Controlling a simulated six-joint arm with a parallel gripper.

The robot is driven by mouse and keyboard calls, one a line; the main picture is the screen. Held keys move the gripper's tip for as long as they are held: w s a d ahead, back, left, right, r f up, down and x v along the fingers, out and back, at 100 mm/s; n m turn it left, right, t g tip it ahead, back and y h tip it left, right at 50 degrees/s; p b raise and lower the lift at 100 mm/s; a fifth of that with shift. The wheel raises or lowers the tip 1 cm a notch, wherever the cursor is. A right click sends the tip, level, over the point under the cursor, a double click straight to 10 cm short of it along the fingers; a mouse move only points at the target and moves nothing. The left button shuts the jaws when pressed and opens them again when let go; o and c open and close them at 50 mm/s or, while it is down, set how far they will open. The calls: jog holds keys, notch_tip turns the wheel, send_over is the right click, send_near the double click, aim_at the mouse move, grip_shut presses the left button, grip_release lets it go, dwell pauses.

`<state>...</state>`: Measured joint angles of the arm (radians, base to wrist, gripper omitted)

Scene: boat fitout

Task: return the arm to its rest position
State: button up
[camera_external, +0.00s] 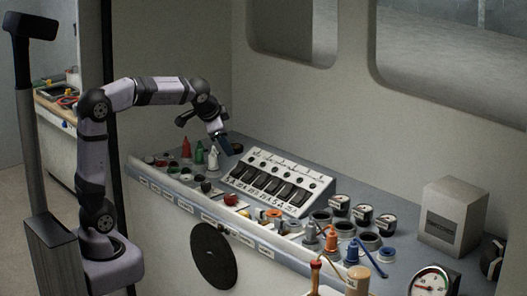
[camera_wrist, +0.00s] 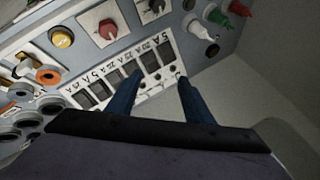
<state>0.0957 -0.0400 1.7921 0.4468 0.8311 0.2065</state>
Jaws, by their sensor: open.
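My arm rises from its base at the left in the external view and bends over toward the counter. My gripper (camera_external: 225,145) hangs above the counter, just left of the upper corner of the switch panel (camera_external: 275,181), pointing down. In the wrist view my gripper (camera_wrist: 160,90) shows two blue fingers spread apart with nothing between them. Beyond the fingers is the same switch panel (camera_wrist: 108,82), with a row of black rocker switches. I cannot tell the exact height of the fingertips above the panel.
Small red, green and white bottles (camera_external: 199,152) stand left of my gripper. Along the counter's front lie several small parts and round pots. Gauges (camera_external: 362,215), a grey box (camera_external: 453,215) and screwdrivers (camera_external: 331,238) are to the right. The space above the counter is clear.

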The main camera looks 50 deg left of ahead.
jog(key=s+a+f+n+g+y+b, duration=0.1)
jog(key=s+a+f+g, duration=0.1)
jog(key=s+a+f, duration=0.4)
jog(key=s+a+f+g, duration=0.2)
jog(key=s+f, duration=0.5)
jog(key=f, duration=0.4)
jog(key=s+d+f+n+g+h+b, duration=0.3)
jog(key=s+d+f+n+h+b, duration=0.1)
jog(key=s+d+f, duration=0.7)
jog(key=shift+s+d+f+n, duration=0.35)
jog(key=shift+s+f+n, duration=0.05)
jog(key=shift+s, duration=0.1)
